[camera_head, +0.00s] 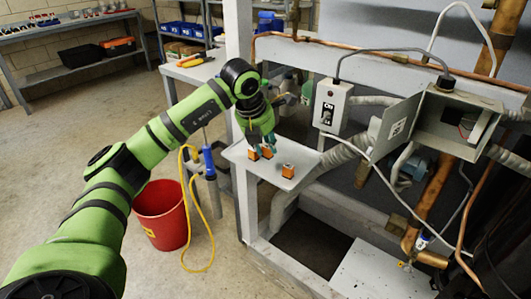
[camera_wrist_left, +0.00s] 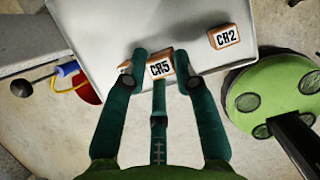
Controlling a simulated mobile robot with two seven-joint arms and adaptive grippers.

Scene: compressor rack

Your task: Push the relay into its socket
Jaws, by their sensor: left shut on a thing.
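My left gripper (camera_head: 262,146) is down at the white tray (camera_head: 262,169). In the left wrist view its green fingers (camera_wrist_left: 160,80) are shut on an orange relay marked CR5 (camera_wrist_left: 160,66), one finger on each side and a third below. I cannot tell whether this relay still touches the tray. A second relay, CR2 (camera_wrist_left: 224,36), lies apart on the tray; an orange relay (camera_head: 288,170) also stands alone there in the head view. No empty relay socket can be made out. My right gripper is not in view.
A grey box with a label and switch (camera_head: 331,106) is fixed to the frame right of the tray. An open grey box (camera_head: 458,118) is further right, among copper pipes and cables. A red bucket (camera_head: 162,214) and a yellow hose (camera_head: 196,230) are on the floor.

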